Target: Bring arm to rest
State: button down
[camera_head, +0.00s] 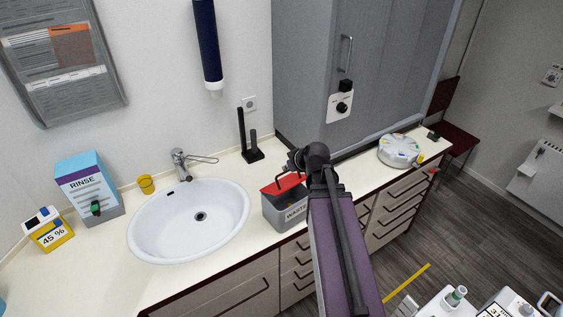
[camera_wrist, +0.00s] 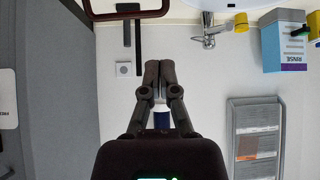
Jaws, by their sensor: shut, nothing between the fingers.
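My gripper (camera_wrist: 158,72) is shut and empty in the wrist view, its two fingertips together. Behind it are the white wall and part of a dark blue wall-mounted cylinder (camera_wrist: 162,119). In the head view my purple arm reaches over the counter (camera_head: 110,282) beside the grey waste box (camera_head: 280,209) with its red lid (camera_head: 284,186). There my gripper is mostly hidden behind the arm's dark wrist joint.
A white sink (camera_head: 175,237) with a tap (camera_head: 179,163) lies left of the waste box. A black stand (camera_head: 252,154) is behind it. A grey cabinet (camera_head: 390,60) rises at the back right. A round white device (camera_head: 400,150) sits on the right counter.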

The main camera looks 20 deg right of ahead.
jog(key=shift+s+d+r, duration=0.1)
jog(key=shift+s+r, duration=0.1)
jog(key=shift+s, duration=0.25)
dwell(0.3)
jog(key=s+a+f+m+g+b, duration=0.1)
jog(key=s+a+f+g+b, duration=0.1)
jog(key=s+a+f+b, duration=0.2)
jog(key=s+a+f+m+g+h+b, duration=0.1)
jog(key=s+a+f+g+b, duration=0.2)
jog(key=a+f+b, duration=0.3)
jog(key=s+a+f+g+h+b, duration=0.1)
jog(key=s+a+f+g+b, duration=0.2)
jog(key=f, duration=0.8)
jog(key=s+a+b, duration=0.1)
jog(key=a+b, duration=0.1)
jog(key=b, duration=0.1)
jog(key=shift+s+a+f+m, duration=0.25)
jog(key=shift+s+m, duration=0.1)
jog(key=shift+m, duration=0.05)
jog(key=shift+a, duration=0.15)
